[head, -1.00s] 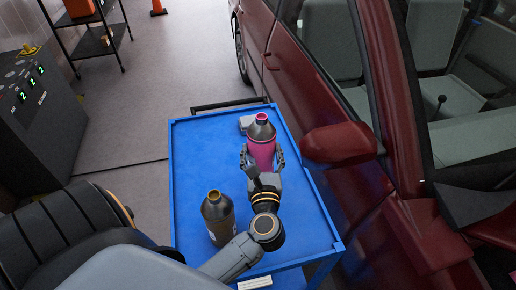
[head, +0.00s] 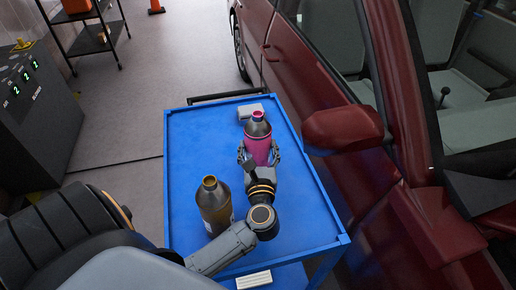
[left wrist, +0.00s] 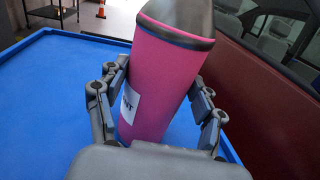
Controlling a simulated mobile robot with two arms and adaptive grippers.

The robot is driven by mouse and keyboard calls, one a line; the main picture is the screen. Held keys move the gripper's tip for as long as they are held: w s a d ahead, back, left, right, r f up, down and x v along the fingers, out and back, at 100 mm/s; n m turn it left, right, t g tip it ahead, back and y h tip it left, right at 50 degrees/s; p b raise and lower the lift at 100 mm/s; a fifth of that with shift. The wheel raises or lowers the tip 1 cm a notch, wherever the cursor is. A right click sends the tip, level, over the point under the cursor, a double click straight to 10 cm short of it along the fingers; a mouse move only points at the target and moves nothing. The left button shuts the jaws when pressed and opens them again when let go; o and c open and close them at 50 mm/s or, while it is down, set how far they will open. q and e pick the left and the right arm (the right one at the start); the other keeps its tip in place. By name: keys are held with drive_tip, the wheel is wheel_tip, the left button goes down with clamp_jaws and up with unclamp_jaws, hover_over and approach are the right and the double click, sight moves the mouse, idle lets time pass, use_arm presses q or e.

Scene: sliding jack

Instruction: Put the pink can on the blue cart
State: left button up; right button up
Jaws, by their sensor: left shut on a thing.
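The pink can (head: 258,148), a bottle-shaped can with a grey shoulder and pink cap, is over the far right part of the blue cart (head: 190,150). My left gripper (head: 259,157) is shut around its body, with one finger on each side. In the left wrist view the can (left wrist: 165,75) stands nearly upright, tilted slightly, between the fingers (left wrist: 160,105), with a white label at its left. Its base is hidden behind the gripper, so I cannot tell whether it touches the cart top. My right gripper is not in view.
A dark bottle (head: 214,207) stands on the cart near its front left. A grey box (head: 251,111) lies behind the can. A red car (head: 340,200) with its mirror (head: 343,128) is close to the cart's right side. The cart's left middle is clear.

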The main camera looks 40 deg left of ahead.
sight(258, 154)
use_arm(q)
drive_tip(key=o, duration=1.4)
drive_tip(key=shift+f, duration=0.2)
drive_tip(key=o, duration=0.4)
drive_tip(key=shift+r, duration=0.1)
drive_tip(key=shift+r, duration=0.15)
drive_tip(key=shift+s+d, duration=0.2)
drive_tip(key=shift+s, duration=0.05)
drive_tip(key=b+v, duration=0.1)
drive_tip(key=v, duration=0.4)
drive_tip(key=shift+s+d+b, duration=0.25)
drive_tip(key=shift+s+b, duration=0.05)
drive_tip(key=shift+s+d, duration=0.35)
drive_tip(key=shift+s, duration=0.1)
